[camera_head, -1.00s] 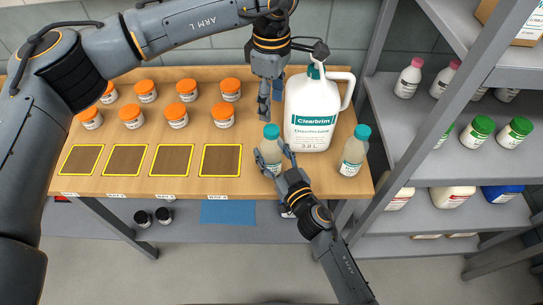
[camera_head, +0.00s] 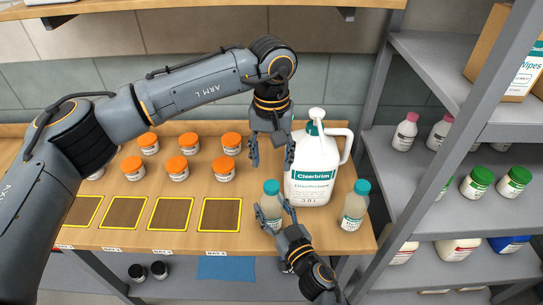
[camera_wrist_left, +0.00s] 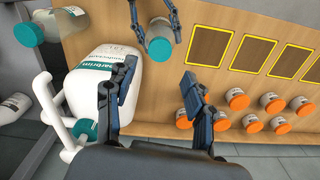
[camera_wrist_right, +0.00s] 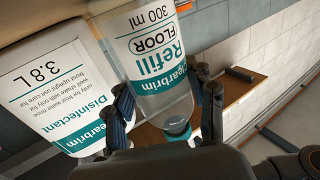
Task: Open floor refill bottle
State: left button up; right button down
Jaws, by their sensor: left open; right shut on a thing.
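The floor refill bottle (camera_head: 271,208), clear with a teal cap (camera_head: 271,187), stands near the table's front edge. In the right wrist view its label (camera_wrist_right: 158,40) reads Refill, FLOOR, 300 ml. My right gripper (camera_head: 273,214) is shut around the bottle's body from the front. My left gripper (camera_head: 272,160) is open and empty, pointing down behind and above the cap, beside the large jug. In the left wrist view the teal cap (camera_wrist_left: 160,50) lies beyond the open fingers, apart from them.
The large white Clearbrim disinfectant jug (camera_head: 311,170) stands close right of the left gripper. A second teal-capped bottle (camera_head: 355,207) stands right of it. Several orange-capped jars (camera_head: 178,168) and yellow-framed squares (camera_head: 171,213) lie left. A grey shelf rack (camera_head: 415,155) stands right.

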aim_at(272, 185)
pick_arm(q)
jog(key=shift+m, duration=1)
jog(key=shift+f+m, duration=0.3)
jog(key=shift+m, duration=0.1)
notch_tip(272, 185, down, 7)
jog(key=shift+f, duration=0.2)
